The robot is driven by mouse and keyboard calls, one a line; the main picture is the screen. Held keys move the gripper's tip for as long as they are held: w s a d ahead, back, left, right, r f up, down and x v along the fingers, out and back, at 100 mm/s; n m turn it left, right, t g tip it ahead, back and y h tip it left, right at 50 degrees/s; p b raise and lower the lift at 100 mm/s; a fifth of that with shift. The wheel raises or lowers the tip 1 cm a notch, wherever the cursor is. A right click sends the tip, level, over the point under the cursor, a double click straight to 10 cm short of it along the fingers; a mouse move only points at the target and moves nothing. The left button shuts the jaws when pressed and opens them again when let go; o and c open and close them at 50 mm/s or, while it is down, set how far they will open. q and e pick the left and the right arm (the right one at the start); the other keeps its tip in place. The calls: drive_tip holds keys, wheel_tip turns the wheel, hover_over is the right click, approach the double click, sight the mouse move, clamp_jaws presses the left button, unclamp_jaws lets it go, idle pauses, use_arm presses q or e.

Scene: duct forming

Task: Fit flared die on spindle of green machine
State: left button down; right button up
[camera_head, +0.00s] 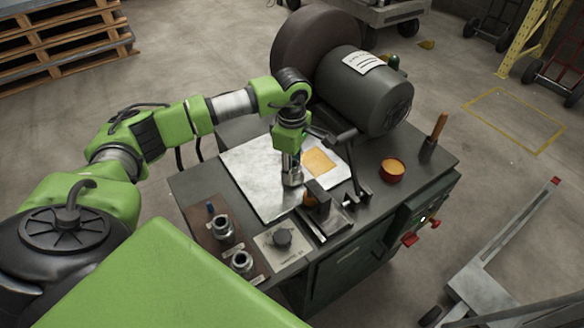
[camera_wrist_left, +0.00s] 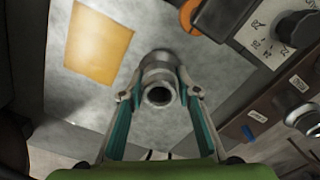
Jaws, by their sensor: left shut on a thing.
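My left gripper (camera_head: 291,166) is shut on a grey metal die (camera_head: 292,178) over the pale metal sheet on the bench. In the left wrist view the die (camera_wrist_left: 159,82) sits between the two teal-sided fingers (camera_wrist_left: 160,95), its round bore facing the camera. I cannot tell whether it touches the sheet. The green machine (camera_head: 368,90) has a dark green motor housing on the bench, with a large brown drum behind. A dark bracket and arm (camera_head: 346,150) stand in front of the housing. I cannot make out the spindle clearly. My right gripper is not in view.
Two metal dies (camera_head: 222,228) (camera_head: 242,262) stand on a brown board at the front left. A dial panel (camera_head: 282,239) and a dark block with an orange part (camera_head: 315,195) are beside it. A red tin (camera_head: 392,170) and a wooden-handled tool (camera_head: 434,138) stand at the right.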

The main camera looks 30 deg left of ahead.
use_arm(q)
drive_tip(key=shift+f+b, duration=0.25)
drive_tip(key=shift+b, duration=0.05)
idle(0.5)
drive_tip(key=c, duration=1.4)
unclamp_jaws()
drive_tip(key=shift+c, duration=0.2)
wheel_tip(320, 180, up, 12)
